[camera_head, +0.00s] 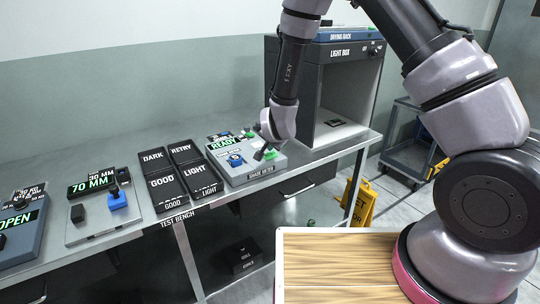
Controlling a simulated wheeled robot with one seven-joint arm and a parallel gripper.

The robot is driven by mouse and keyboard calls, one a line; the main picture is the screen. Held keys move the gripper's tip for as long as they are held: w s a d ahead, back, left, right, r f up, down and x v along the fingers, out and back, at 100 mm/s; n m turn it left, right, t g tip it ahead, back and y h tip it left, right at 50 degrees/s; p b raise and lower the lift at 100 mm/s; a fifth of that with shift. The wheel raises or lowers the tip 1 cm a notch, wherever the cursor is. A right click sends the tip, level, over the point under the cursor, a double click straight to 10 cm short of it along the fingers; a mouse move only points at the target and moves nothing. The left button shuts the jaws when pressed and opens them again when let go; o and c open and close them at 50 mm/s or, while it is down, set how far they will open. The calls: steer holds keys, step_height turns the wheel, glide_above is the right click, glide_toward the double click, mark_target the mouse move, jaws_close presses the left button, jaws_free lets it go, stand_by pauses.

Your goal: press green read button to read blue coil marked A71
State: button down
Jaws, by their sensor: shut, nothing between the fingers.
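The grey shade meter (247,172) stands near the right part of the bench, and its screen (223,143) reads READY in green. A small blue coil (235,160) sits on its top; its marking is too small to read. The green button (271,154) is at the right of the meter's top, partly hidden by my gripper. My gripper (260,154) is shut and empty, pointing down right beside the green button. I cannot tell whether it touches the button.
Black bins (166,187) marked DARK, RETRY, GOOD and LIGHT stand left of the meter. A 70 MM station (92,230) with a blue block (117,201) is further left. The light box (326,100) stands behind right. A yellow floor sign (359,200) stands below.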

mark_target(270, 156)
steer(key=shift+f, duration=0.35)
steer(key=shift+f, duration=0.45)
stand_by(0.5)
stand_by(0.4)
steer(key=shift+r, duration=0.9)
steer(key=shift+r, duration=2.5)
